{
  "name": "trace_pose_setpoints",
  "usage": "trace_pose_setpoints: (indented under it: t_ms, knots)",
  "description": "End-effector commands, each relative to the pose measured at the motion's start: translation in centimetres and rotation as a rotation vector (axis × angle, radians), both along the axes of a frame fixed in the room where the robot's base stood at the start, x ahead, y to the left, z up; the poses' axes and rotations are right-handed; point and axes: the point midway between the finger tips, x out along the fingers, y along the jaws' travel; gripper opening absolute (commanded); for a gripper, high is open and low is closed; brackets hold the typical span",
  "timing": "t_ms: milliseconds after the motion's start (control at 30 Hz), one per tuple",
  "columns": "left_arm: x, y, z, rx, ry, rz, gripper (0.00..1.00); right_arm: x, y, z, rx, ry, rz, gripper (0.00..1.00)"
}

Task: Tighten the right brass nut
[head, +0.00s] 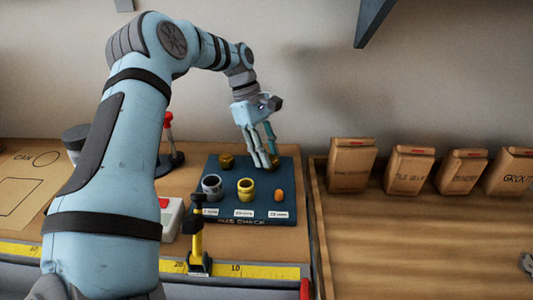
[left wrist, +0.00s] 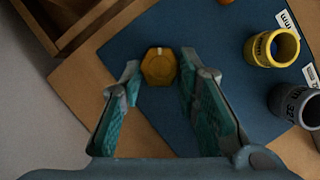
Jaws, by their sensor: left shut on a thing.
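The right brass nut (left wrist: 158,66) is a hexagonal brass piece on the dark blue board (head: 236,208). In the left wrist view it sits between my left fingertips. My left gripper (head: 263,161) points down at the board's back right and is shut on this nut, largely hiding it in the head view. Another brass nut (head: 227,160) stands to its left on the board, clear of the fingers. Whether threads are engaged cannot be seen. My right gripper is out of view.
A grey ring (head: 212,187), a yellow ring (head: 246,189) and an orange piece (head: 279,196) stand along the board's front. A yellow-and-black upright tool (head: 197,238) stands before it. A wooden tray (head: 315,215) borders the right side, with several brown packets (head: 352,165) behind.

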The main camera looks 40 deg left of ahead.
Motion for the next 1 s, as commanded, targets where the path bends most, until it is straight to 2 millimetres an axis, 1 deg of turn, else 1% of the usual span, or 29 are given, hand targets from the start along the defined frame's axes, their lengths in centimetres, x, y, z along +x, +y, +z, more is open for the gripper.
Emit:
trace_pose_setpoints:
  t_ms: [200, 433, 700, 1000]
  knots:
    - [0.3, 0.1, 0.1, 0.004, 0.0, -0.15, 0.02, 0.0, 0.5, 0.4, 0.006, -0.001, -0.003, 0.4]
    - [0.4, 0.1, 0.1, 0.003, -0.001, -0.248, 0.02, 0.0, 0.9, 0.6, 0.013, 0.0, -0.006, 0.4]
    - [0.4, 0.0, 0.0, 0.004, -0.003, -0.287, 0.02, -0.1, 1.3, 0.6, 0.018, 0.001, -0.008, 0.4]
    - [0.4, 0.1, 0.0, 0.004, -0.003, -0.287, 0.02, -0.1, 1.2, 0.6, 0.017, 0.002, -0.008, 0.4]
